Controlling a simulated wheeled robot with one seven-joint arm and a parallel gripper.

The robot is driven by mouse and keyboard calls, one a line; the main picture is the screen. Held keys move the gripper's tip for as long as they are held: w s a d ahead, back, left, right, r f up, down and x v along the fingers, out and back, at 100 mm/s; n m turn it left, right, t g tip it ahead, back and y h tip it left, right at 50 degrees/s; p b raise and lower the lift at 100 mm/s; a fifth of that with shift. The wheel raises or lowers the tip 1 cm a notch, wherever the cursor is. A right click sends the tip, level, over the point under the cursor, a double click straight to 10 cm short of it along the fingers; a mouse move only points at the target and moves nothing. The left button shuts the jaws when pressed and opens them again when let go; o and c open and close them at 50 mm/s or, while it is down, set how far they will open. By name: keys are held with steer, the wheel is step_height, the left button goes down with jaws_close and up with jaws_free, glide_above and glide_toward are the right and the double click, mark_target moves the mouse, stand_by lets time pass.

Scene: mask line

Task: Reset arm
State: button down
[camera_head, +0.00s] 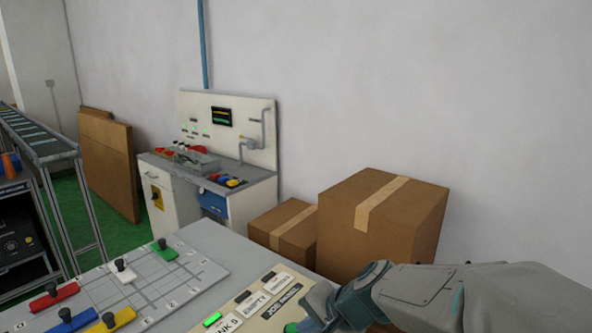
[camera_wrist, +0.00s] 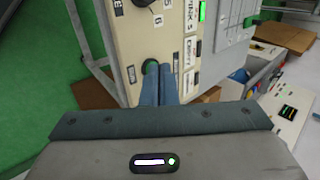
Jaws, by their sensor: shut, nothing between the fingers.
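My gripper (camera_head: 304,312) is at the bottom of the head view, over the front edge of the grey panel table (camera_head: 215,240). In the wrist view its two blue-grey fingers (camera_wrist: 158,68) are together with nothing between them. Their tips are at a round green button (camera_wrist: 149,63) on the panel; I cannot tell whether they touch it. The button also shows partly in the head view (camera_head: 291,327), at the lower edge beside the gripper. My forearm reaches in from the lower right.
On the table are a gridded board (camera_head: 140,285) with red, blue, yellow and green knobbed pieces, several labels and a lit green light (camera_head: 212,319). Cardboard boxes (camera_head: 335,240) stand close behind my arm. A workbench (camera_head: 210,190) and a conveyor (camera_head: 45,145) are farther back.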

steer(key=s+d+n+g+h, duration=0.1)
steer(key=s+d+n+h, duration=0.5)
steer(key=s+d, duration=0.5)
steer(key=shift+s+d+r+n+g, duration=0.35)
steer(key=shift+d+n, duration=0.25)
steer(key=shift+d, duration=0.25)
steer(key=shift+w+d, duration=0.1)
steer(key=shift+w, duration=0.05)
